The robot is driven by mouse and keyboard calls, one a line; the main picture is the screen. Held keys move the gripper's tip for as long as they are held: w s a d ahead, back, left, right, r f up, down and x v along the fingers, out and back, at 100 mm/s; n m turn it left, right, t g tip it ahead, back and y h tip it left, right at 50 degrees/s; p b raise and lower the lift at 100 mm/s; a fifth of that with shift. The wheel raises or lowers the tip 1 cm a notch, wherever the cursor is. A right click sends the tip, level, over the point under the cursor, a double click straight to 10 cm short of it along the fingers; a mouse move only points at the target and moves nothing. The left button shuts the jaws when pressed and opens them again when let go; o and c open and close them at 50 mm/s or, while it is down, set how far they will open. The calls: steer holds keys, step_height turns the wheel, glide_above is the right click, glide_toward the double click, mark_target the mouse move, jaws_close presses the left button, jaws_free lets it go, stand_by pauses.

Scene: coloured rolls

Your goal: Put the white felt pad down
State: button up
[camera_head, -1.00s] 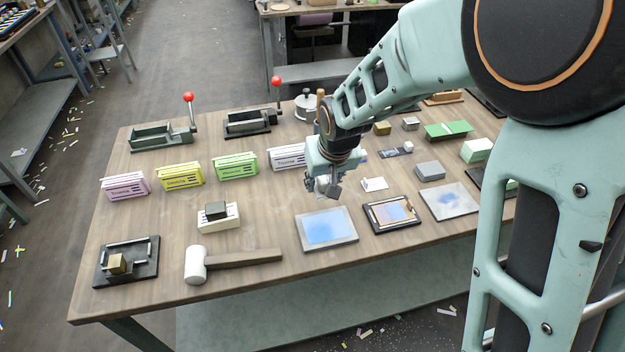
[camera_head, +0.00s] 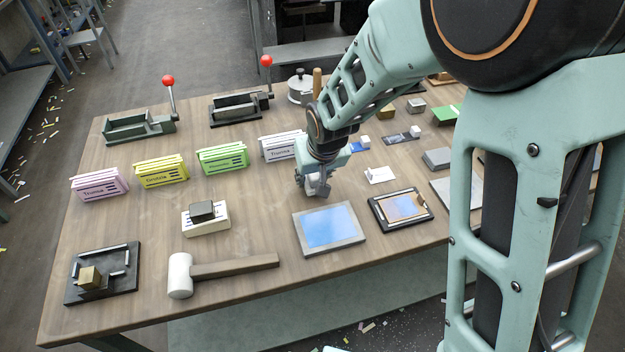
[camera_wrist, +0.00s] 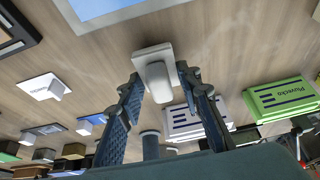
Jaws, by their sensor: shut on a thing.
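My gripper (camera_head: 314,188) is over the middle of the table, just behind the grey-framed blue plate (camera_head: 330,228). In the wrist view my gripper (camera_wrist: 155,82) has its two blue ribbed fingers shut on the white felt pad (camera_wrist: 150,52). The pad is a pale flat piece with a raised block between the fingertips. It seems close to the tabletop, but I cannot tell whether it touches. In the head view the fingers mostly hide it.
A white card with a white block (camera_head: 380,174) lies right of the gripper. The white Tromba box (camera_head: 283,147) stands behind and left. A black-framed plate (camera_head: 402,208) and a mallet (camera_head: 222,267) lie nearer the front. Bare wood (camera_head: 265,200) is left of the gripper.

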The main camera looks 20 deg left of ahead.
steer(key=shift+s+f, duration=0.1)
steer(key=shift+f, duration=0.65)
steer(key=shift+f+b, duration=0.25)
steer(key=shift+b, duration=0.15)
steer(key=o, duration=1)
steer(key=shift+r, duration=0.1)
steer(key=shift+r, duration=0.1)
steer(key=shift+r+p, duration=0.25)
steer(key=shift+p, duration=0.1)
steer(key=v, duration=1.1)
steer(key=shift+d+r, duration=0.2)
steer(key=shift+r, duration=0.1)
